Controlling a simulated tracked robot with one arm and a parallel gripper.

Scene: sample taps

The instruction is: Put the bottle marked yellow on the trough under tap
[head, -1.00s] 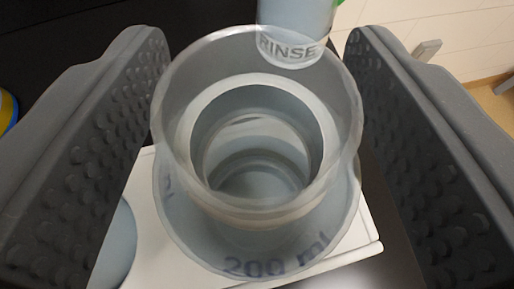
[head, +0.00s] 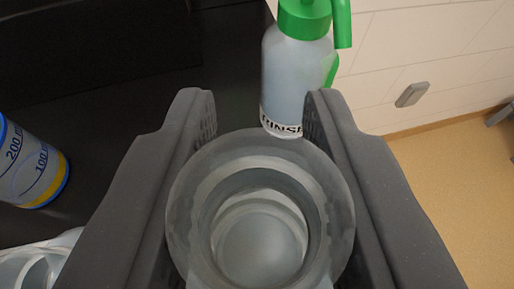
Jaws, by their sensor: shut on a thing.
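My gripper (head: 258,112) is shut on a clear open-mouthed bottle (head: 184,212), seen from above with its wide rim toward me. No colour mark shows on it from this angle, and its lower part is hidden. A clear graduated vessel (head: 30,160) with blue edging and a yellow band near its base stands at the left, apart from my gripper. I cannot tell whether either one is the bottle marked yellow. No tap or trough shows in this view.
A rinse bottle (head: 295,70) with a green top stands just beyond my fingertips. A white surface with clear round rims (head: 38,270) is at the lower left. The dark worktop (head: 100,110) is bare behind. A pale tiled wall (head: 440,50) and tan floor (head: 450,180) lie at the right.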

